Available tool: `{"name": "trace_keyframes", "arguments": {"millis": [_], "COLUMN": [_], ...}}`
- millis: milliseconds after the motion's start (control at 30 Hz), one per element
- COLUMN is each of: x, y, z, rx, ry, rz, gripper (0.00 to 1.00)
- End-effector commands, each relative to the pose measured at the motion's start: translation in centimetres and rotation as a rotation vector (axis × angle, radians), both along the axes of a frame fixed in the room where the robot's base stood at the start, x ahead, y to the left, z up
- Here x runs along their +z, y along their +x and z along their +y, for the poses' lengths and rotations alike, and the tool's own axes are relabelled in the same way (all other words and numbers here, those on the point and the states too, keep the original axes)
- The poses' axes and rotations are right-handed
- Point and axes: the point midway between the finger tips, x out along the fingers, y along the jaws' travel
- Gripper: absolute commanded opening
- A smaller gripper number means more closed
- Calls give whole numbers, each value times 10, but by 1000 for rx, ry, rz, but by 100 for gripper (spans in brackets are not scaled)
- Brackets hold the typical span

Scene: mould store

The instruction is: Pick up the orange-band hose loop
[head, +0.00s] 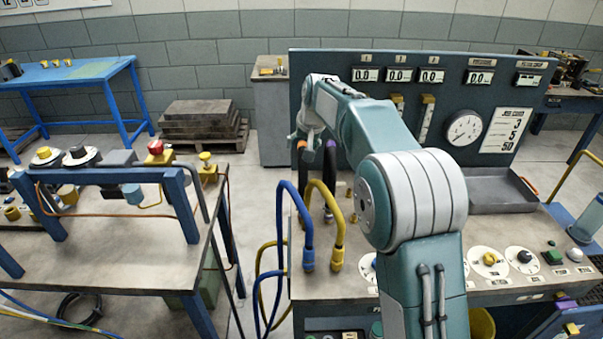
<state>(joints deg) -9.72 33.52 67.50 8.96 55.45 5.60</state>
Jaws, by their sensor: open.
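A small orange band (301,145) shows on a dark hose piece at the back left of the bench top, below the end of my arm. Most of this hose loop is hidden or too small to make out. My gripper (303,137) is above the bench's left side, right at the orange band in the picture. It is small and partly covered by my own wrist. It is open; whether it touches the hose I cannot tell. A dark hose with a purple band (331,146) stands just right of it.
Blue (308,225) and yellow (338,225) hoses arch up in front, at the bench's left edge. The panel with displays and a gauge (464,130) rises behind. A grey tray (500,205) lies right. A second table (120,262) stands left, across a narrow gap.

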Motion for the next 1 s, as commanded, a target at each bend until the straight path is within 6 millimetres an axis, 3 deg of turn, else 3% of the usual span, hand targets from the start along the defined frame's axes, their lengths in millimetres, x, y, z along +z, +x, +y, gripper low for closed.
{"name": "trace_keyframes", "arguments": {"millis": [100,300,333,500,867,1000], "x": [-13,-14,-14,-14,-13,1], "y": [5,6,6,6,6,7], "z": [2,2,2,3,3,3], "rx": [0,0,0,0,1,0], "ry": [0,0,0,0,0,1], "rz": [1,-1,-1,-1,-2,-6], "gripper": [76,76,72,0,0,0]}}
